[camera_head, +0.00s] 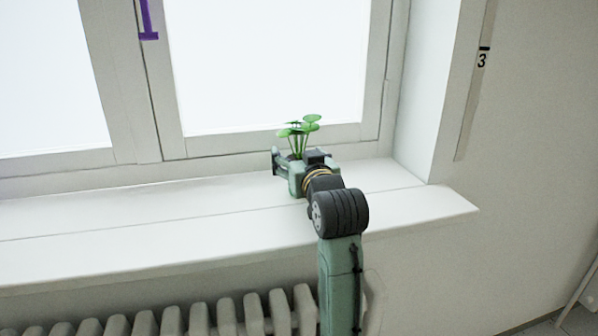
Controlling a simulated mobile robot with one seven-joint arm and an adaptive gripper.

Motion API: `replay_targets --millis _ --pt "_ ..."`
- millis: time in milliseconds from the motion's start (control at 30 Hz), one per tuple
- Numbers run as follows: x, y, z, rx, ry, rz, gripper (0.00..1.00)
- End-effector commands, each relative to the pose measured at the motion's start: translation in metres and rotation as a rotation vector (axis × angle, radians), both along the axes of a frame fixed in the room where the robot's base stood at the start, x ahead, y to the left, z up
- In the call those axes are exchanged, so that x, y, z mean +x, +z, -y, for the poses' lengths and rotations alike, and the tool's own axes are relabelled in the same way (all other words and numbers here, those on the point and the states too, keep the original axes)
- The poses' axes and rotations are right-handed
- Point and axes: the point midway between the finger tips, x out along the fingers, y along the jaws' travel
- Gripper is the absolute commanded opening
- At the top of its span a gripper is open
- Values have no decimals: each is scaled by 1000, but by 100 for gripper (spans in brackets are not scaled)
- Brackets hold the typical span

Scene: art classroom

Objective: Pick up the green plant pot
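A small plant with round green leaves (303,128) stands on the white windowsill (170,215), close to the window. Its pot is hidden behind my gripper (290,160). My gripper reaches over the sill from the front, right at the plant's base. One finger shows to the left of the stems and a dark part of the gripper to the right. The fingertips and any contact with the pot are hidden, so I cannot tell whether it is shut on the pot.
The window frame (262,143) rises close behind the plant. The wall of the window recess (422,90) is to the right. A radiator (230,315) is below the sill's front edge. The left part of the sill is clear.

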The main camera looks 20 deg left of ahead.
Motion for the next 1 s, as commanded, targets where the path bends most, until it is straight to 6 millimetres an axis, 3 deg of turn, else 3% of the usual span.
replay_targets --millis 900,1000 --pt "0 0 1 1 -1 -1 11" --pt "0 1 1 1 -1 2 10"
